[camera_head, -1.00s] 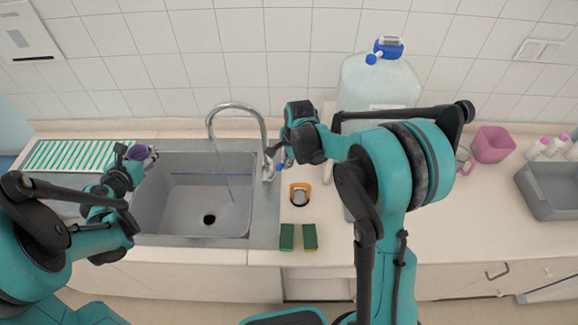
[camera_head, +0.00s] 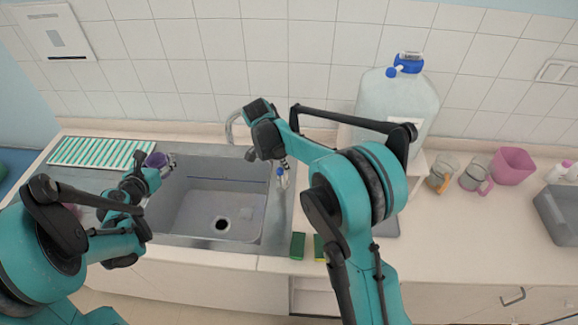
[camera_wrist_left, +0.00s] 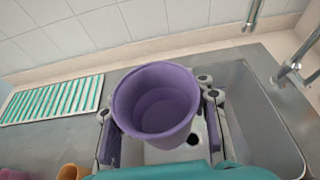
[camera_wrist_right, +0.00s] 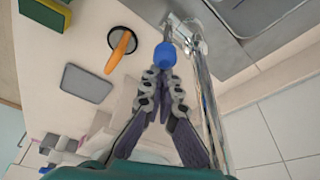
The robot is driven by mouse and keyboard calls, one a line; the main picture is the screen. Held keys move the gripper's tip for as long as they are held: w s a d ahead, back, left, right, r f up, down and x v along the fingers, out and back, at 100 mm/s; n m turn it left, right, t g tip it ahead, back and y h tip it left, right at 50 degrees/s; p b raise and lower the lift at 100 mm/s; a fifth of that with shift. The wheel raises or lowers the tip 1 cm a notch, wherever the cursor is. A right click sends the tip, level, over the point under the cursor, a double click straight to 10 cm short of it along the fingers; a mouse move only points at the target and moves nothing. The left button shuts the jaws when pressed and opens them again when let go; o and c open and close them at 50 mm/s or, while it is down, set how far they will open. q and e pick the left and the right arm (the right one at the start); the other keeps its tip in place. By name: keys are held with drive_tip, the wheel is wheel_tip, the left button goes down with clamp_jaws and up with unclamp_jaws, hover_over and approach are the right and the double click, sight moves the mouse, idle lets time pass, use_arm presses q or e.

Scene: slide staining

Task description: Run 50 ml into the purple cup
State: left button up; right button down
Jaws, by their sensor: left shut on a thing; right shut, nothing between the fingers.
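The purple cup (camera_wrist_left: 160,115) is upright between the fingers of my left gripper (camera_wrist_left: 160,112), seen from above in the left wrist view. I cannot tell whether liquid is in it. In the head view my left gripper (camera_head: 165,165) holds the cup (camera_head: 156,159) at the sink's left edge. The faucet (camera_head: 232,122) stands behind the sink, partly hidden by my right arm; its spout (camera_wrist_left: 251,14) is to the right of the cup. My right gripper (camera_wrist_right: 164,80) is shut and empty, its tips close to the blue tap tip (camera_wrist_right: 165,55); contact is unclear.
The sink basin (camera_head: 190,210) is open below the cup. A striped drying mat (camera_head: 95,152) lies at left. Green sponges (camera_head: 298,245) lie right of the sink.

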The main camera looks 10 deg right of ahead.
drive_tip(key=shift+a, duration=0.15)
idle(0.3)
drive_tip(key=w+d, duration=0.1)
drive_tip(key=d, duration=0.3)
drive_tip(key=w+v, duration=0.1)
drive_tip(key=v, duration=0.9)
drive_tip(key=shift+s+a+p, duration=0.35)
drive_tip(key=shift+p, duration=0.05)
drive_tip(key=shift+f, duration=0.15)
